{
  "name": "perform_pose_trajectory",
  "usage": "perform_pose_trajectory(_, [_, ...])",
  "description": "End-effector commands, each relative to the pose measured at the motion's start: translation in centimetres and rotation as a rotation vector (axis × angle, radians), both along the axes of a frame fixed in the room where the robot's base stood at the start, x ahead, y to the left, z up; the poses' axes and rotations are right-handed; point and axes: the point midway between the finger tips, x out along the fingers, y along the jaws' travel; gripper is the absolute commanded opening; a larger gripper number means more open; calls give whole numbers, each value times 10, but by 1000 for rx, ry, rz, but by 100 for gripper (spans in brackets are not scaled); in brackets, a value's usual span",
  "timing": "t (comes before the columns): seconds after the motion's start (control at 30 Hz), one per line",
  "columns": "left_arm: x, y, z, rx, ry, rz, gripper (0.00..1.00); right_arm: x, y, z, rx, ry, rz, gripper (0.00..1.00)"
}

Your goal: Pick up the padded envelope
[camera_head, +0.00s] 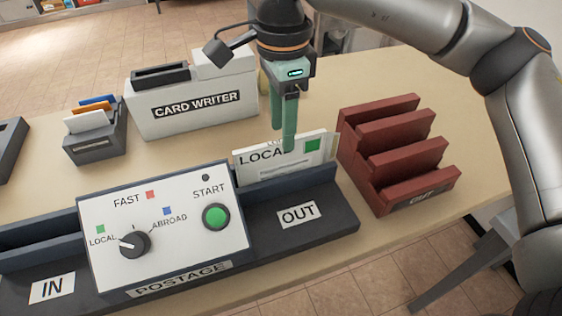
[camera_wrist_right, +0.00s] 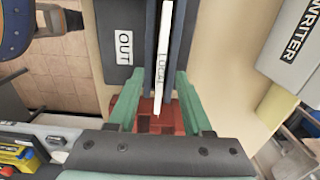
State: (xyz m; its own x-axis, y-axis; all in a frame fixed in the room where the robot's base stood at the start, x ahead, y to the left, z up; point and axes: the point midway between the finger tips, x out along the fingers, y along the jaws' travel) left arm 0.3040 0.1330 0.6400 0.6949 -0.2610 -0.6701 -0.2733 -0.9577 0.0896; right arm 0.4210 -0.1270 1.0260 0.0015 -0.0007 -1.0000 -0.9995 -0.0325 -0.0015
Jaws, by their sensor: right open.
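A flat white envelope (camera_head: 300,153) with LOCAL and a green square on its face stands upright in the OUT slot of the postage machine (camera_head: 160,225). Its thin white top edge (camera_wrist_right: 161,55) shows in the right wrist view. I cannot tell from its face whether it is padded. My right gripper (camera_head: 284,140) points down at the envelope, with a green finger in front of its face. In the wrist view the open fingers of the right gripper (camera_wrist_right: 160,85) lie on either side of the envelope, with gaps. The slot hides its lower part. My left gripper is not in view.
A red sorting rack (camera_head: 400,150) stands close to the right of the envelope. The white card writer (camera_head: 195,100) is behind, and a grey card holder (camera_head: 94,140) stands to its left. The tabletop (camera_head: 375,75) is bare behind the rack.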

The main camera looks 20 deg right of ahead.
Motion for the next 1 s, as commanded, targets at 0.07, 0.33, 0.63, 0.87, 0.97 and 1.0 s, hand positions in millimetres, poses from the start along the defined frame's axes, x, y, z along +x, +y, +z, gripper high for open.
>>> perform_pose_trajectory(0.07, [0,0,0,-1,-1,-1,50,0,0,-11,-1,3,0,50])
perform_pose_trajectory(0.33, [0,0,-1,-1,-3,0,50,1,2,-46,1,3,1,50])
perform_pose_trajectory(0.63, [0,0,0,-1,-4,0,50,1,2,-49,1,1,1,47])
perform_pose_trajectory(0.87, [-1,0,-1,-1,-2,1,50,1,2,-49,1,1,1,21])
perform_pose_trajectory(0.97, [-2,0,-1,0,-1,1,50,1,2,-49,1,1,1,10])
perform_pose_trajectory(1.0, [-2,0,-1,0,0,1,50,1,2,-49,1,1,1,5])
